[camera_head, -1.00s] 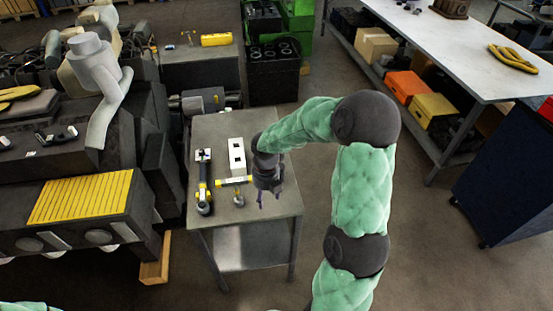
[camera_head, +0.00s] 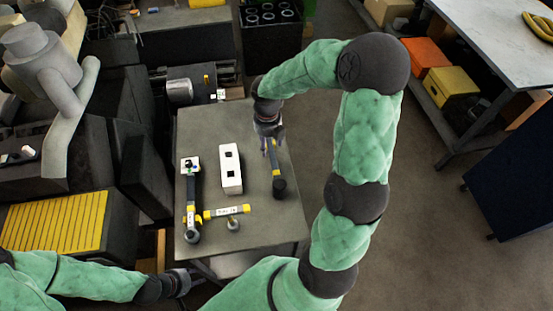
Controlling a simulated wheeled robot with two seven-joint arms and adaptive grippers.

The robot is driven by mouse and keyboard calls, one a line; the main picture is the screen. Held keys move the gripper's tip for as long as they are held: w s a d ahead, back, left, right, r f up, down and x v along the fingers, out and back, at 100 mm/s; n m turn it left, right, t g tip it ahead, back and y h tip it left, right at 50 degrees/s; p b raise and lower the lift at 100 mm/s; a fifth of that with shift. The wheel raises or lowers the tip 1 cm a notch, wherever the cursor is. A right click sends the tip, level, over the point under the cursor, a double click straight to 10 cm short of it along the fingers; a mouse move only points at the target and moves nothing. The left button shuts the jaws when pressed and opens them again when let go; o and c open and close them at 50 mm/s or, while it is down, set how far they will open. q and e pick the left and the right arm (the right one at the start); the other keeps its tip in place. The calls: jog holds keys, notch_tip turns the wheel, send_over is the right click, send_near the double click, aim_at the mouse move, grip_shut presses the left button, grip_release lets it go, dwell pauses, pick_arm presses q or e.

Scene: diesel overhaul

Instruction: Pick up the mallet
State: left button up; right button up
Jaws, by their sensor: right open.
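The mallet (camera_head: 279,187) lies on the grey metal table (camera_head: 205,125), near its right side. Its dark head points toward me, and its dark handle with a yellow band runs up under my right gripper (camera_head: 270,146). My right gripper is open, its fingers pointing down at the upper part of the handle; I cannot tell whether they touch it. My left gripper (camera_head: 196,279) is at the bottom left, beside the table's near left corner and away from the mallet. Whether its fingers are open is unclear.
Left of the mallet lie a white block with dark square holes (camera_head: 231,168), a long yellow-and-black tool (camera_head: 191,205) and a yellow-banded tool (camera_head: 228,211). A dark engine block (camera_head: 75,170) stands left of the table. A long workbench (camera_head: 505,45) stands at the right back.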

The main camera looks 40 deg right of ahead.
jog(key=b, duration=0.1)
send_over(272, 159)
notch_tip(272, 159, down, 5)
jog(key=shift+a+f+b, duration=0.1)
jog(key=shift+f+b, duration=1)
jog(key=shift+f, duration=1.75)
jog(key=shift+s, duration=0.1)
grip_shut()
